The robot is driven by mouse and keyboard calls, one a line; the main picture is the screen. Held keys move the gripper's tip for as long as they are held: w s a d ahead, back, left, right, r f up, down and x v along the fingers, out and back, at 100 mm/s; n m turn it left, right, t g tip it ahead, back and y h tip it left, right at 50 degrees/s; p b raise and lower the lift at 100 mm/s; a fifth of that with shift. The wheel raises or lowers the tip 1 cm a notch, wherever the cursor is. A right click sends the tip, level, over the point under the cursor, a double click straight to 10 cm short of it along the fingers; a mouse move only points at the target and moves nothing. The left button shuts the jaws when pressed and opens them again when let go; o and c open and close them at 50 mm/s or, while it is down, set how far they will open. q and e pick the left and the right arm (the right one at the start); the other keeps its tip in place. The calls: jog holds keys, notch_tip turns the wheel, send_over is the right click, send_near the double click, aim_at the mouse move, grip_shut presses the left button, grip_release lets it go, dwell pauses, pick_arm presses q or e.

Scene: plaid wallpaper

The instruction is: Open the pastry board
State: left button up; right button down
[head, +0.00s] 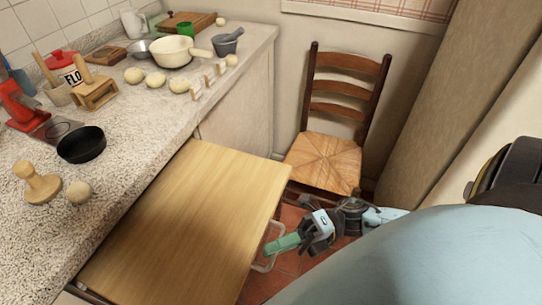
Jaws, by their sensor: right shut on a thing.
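The pastry board (190,215) is a flat, light wooden board. It sticks out level from the counter's front toward the right, well clear of the cabinet. A pale loop handle (263,266) is on its right-hand front edge. My right gripper (278,246), with green fingers, is shut on this handle. The fingers hide part of the handle. My left gripper is not in view.
The granite counter (110,185) holds a black pan (82,145), a cream pot (173,51), a flour canister (70,70) and several dough balls. A wooden chair (325,160) stands behind the board. Red floor tiles (290,220) show between them.

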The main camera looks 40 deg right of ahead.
jog(key=shift+s+d, duration=0.1)
jog(key=shift+d, duration=0.05)
jog(key=c, duration=1.5)
grip_release()
jog(key=shift+c, duration=0.2)
